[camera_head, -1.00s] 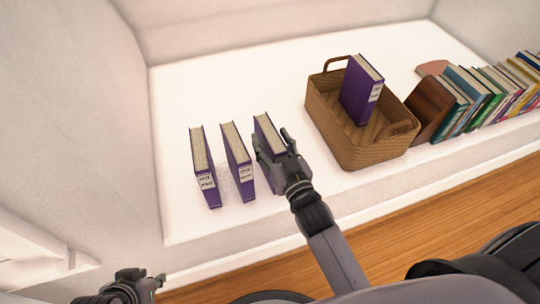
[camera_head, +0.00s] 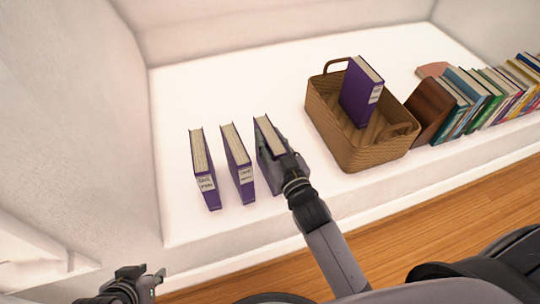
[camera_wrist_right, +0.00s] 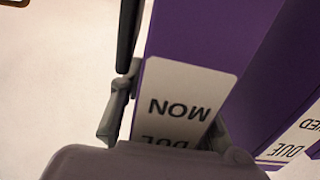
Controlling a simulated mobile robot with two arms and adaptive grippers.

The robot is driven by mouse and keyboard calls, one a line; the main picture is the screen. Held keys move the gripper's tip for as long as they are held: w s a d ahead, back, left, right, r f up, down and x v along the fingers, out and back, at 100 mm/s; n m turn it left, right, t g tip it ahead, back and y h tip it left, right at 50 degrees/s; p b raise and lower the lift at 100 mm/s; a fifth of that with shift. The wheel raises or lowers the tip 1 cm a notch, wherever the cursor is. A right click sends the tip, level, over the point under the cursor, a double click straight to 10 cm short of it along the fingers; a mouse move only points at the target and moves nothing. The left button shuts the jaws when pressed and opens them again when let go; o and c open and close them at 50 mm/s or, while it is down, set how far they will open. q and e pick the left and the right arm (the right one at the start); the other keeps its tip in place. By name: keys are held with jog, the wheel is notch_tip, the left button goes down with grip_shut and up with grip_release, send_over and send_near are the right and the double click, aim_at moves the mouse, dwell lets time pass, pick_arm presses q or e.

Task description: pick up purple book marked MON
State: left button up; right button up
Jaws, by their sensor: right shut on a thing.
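The purple book marked MON (camera_head: 268,134) stands upright at the right end of a row of three purple books on the white ledge. My right gripper (camera_head: 279,160) is shut on its near spine end, one finger on each side. In the right wrist view its white label (camera_wrist_right: 183,106) reads DUE MON upside down. My left gripper (camera_head: 146,278) is at the lower left, away from the books; its finger gap is unclear.
Two purple books (camera_head: 203,168) (camera_head: 237,155) stand left of the held one. A wicker basket (camera_head: 350,152) with another purple book (camera_head: 362,92) stands to the right. Beyond it are a brown block (camera_head: 430,110) and a row of coloured books (camera_head: 470,95). The ledge behind is clear.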

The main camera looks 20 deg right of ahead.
grip_shut()
jog(key=shift+r, duration=0.1)
dwell(0.3)
jog(key=shift+r, duration=0.15)
